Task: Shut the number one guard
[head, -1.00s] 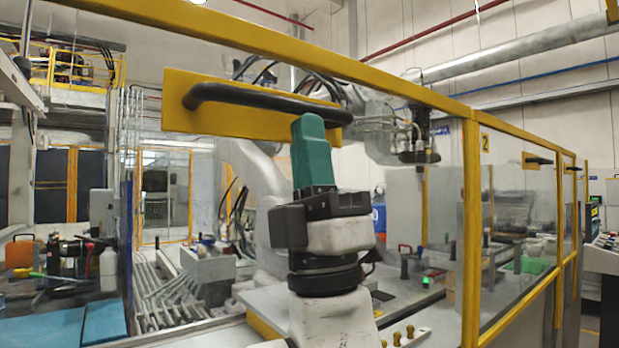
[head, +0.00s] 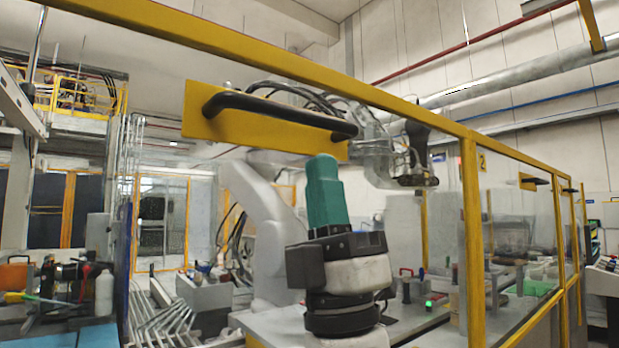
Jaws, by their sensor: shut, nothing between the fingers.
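The guard at the front left has a yellow plate (head: 240,127) with a long black bar handle (head: 285,108). Its clear panel is hard to make out below the plate, and no number shows on it. I cannot tell how far open it stands. My arm hides part of the cell behind.
A yellow top rail (head: 250,45) runs across the view to a yellow post (head: 472,230). Right of it is a clear panel marked 2 (head: 482,161) with its own black handle (head: 535,180). A large robot (head: 262,190) stands behind. A bench with bottles (head: 104,292) is at left.

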